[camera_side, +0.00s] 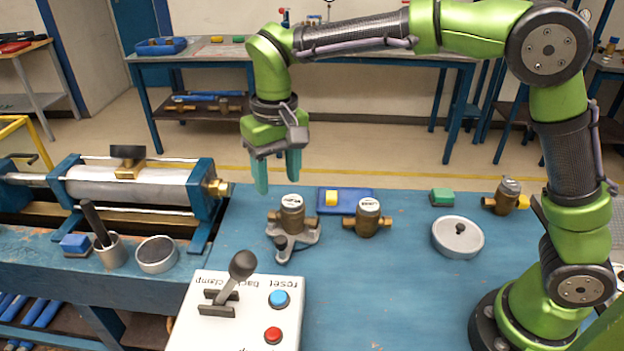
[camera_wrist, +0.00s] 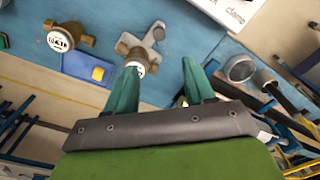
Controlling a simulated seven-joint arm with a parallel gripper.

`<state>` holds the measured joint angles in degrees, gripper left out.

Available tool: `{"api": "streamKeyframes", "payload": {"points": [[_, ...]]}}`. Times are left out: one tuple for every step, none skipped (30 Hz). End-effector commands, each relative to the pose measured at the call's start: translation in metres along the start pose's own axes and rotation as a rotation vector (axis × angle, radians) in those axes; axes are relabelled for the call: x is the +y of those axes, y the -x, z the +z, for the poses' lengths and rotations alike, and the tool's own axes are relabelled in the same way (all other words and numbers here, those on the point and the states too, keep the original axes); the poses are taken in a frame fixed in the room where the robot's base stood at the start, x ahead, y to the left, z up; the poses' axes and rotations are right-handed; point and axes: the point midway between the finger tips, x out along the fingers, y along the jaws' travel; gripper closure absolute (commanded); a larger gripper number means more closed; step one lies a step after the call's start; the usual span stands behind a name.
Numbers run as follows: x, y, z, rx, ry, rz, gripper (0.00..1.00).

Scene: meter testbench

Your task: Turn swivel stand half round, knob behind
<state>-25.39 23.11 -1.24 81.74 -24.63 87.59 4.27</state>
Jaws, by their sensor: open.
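A grey lobed metal stand (camera_side: 305,234) sits on the blue bench under a brass meter (camera_side: 292,213) with a white dial. A black knob (camera_side: 281,243) stands on its front arm, facing the side camera. In the wrist view the stand (camera_wrist: 150,45) and knob (camera_wrist: 158,33) show beyond the fingers, and the left finger partly covers the meter. My gripper (camera_side: 277,182) is open and empty, with green fingers pointing down. It hangs above the bench, just behind and left of the meter in the side view; it also shows in the wrist view (camera_wrist: 161,68).
A second brass meter (camera_side: 367,218) stands close to the right. A blue tray (camera_side: 350,196) with a yellow block lies behind. A round grey disc (camera_side: 458,244) with a black knob sits farther right. The control box (camera_side: 205,318) with its lever stands in front; a clamp cylinder (camera_side: 125,185) is left.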

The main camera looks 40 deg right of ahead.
Motion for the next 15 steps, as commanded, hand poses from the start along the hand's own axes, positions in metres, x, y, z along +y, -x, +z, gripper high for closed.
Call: {"api": "streamKeyframes", "payload": {"points": [[-0.004,0.003,-0.006,-0.002,-0.015,0.011,0.46],[-0.004,0.007,-0.008,-0.002,-0.028,0.013,0.46],[-0.004,0.014,-0.01,0.002,-0.042,0.015,0.46],[-0.003,0.018,-0.009,0.001,-0.052,0.016,0.46],[-0.003,0.018,-0.008,-0.005,-0.06,0.019,0.46],[-0.002,0.016,-0.006,-0.015,-0.067,0.023,0.46],[-0.001,0.014,-0.005,-0.019,-0.07,0.024,0.46],[-0.001,0.012,-0.004,-0.022,-0.071,0.024,0.46],[-0.001,0.007,-0.004,-0.022,-0.071,0.025,0.46],[-0.001,0.004,-0.004,-0.022,-0.07,0.025,0.46],[-0.001,-0.001,-0.004,-0.022,-0.07,0.025,0.46],[-0.001,-0.008,-0.004,-0.023,-0.071,0.025,0.46],[0.0,-0.014,-0.003,-0.024,-0.071,0.025,0.46],[0.0,-0.021,-0.004,-0.023,-0.069,0.025,0.46],[0.0,-0.029,-0.003,-0.023,-0.07,0.025,0.46]]}}
